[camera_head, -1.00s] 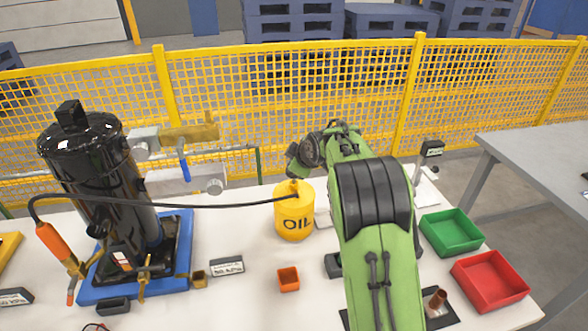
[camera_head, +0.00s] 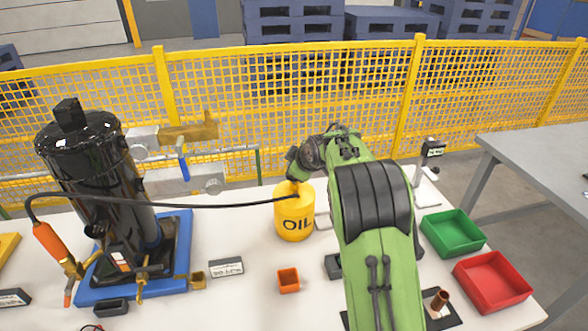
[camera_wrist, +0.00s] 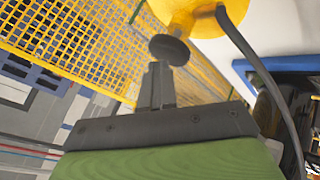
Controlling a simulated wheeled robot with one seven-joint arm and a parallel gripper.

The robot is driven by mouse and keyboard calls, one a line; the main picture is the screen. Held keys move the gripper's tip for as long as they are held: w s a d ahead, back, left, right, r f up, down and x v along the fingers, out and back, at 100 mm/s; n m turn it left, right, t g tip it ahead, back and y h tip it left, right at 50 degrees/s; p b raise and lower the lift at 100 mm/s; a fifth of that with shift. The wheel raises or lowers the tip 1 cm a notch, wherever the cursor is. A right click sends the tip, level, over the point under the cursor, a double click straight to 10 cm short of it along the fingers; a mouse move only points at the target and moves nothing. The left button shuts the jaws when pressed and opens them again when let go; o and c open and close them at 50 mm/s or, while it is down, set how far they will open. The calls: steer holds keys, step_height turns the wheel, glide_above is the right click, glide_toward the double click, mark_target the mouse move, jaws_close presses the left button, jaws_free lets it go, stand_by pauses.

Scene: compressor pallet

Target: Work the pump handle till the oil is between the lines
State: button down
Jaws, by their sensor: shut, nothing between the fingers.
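The yellow oil can (camera_head: 294,222), marked OIL, stands upright on the white table with a black hose running from its top to the left. My gripper (camera_head: 293,172) is close by the can's top, partly hidden behind my green arm. In the wrist view my gripper (camera_wrist: 158,75) is shut and empty. A dark round knob (camera_wrist: 170,50), seemingly the pump handle's end, sits right at its fingertips; I cannot tell whether they touch. The can's yellow top (camera_wrist: 190,14) is just beyond. The black compressor tank (camera_head: 95,185) stands at left; a pale patch (camera_head: 120,259) shows low on it, oil level unreadable.
An orange-handled nozzle (camera_head: 52,246) hangs at the hose's left end. An orange cup (camera_head: 288,281) and a label block (camera_head: 226,267) stand in front of the can. Green (camera_head: 453,233) and red (camera_head: 493,282) bins are at right. A yellow mesh fence (camera_head: 330,100) runs behind.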

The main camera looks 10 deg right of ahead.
steer(key=shift+s+f+b, duration=0.1)
steer(key=shift+f+b, duration=0.3)
steer(key=shift+f, duration=0.25)
steer(key=shift+r, duration=0.1)
stand_by(0.3)
steer(key=shift+r+p, duration=1.5)
steer(key=shift+r, duration=0.6)
step_height(320, 180, up, 5)
steer(key=p, duration=0.3)
steer(key=shift+p, duration=0.4)
steer(key=shift+r, duration=0.1)
